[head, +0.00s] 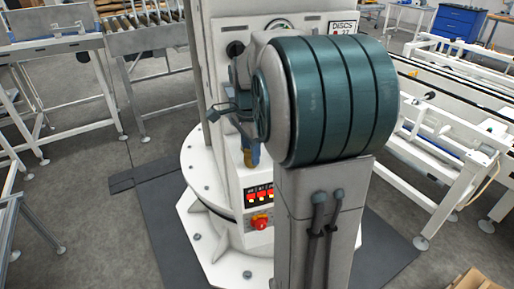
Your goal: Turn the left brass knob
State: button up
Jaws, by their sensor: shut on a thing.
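The white column machine (222,20) stands in the middle, with its front panel turned towards me. My arm, with its large dark teal joint, covers much of that panel. My gripper (250,143) shows only in part, left of the joint, low against the panel. Its blue end meets a small brass-coloured knob (251,158), and the jaws are shut on it. The knob's turn angle is too small to read. Any other brass knob is hidden behind my arm.
Below the gripper are a lit red switch row (260,195) and a red stop button (260,222). A black round fitting (235,49) and a "DISCS" sign (342,28) are higher up. Conveyor frames stand left (60,45) and right (455,150). Grey floor (90,200) is clear at left.

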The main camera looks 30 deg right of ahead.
jog(key=shift+s+f+m, duration=0.15)
jog(key=shift+s+m, duration=0.05)
jog(key=shift+m, duration=0.6)
jog(key=o, duration=1)
jog(key=shift+w+r+p, duration=0.1)
jog(key=shift+r+p, duration=0.2)
jog(key=shift+r, duration=0.35)
notch_tip(320, 180, up, 13)
jog(key=shift+f+p, duration=0.15)
jog(key=shift+p, duration=0.45)
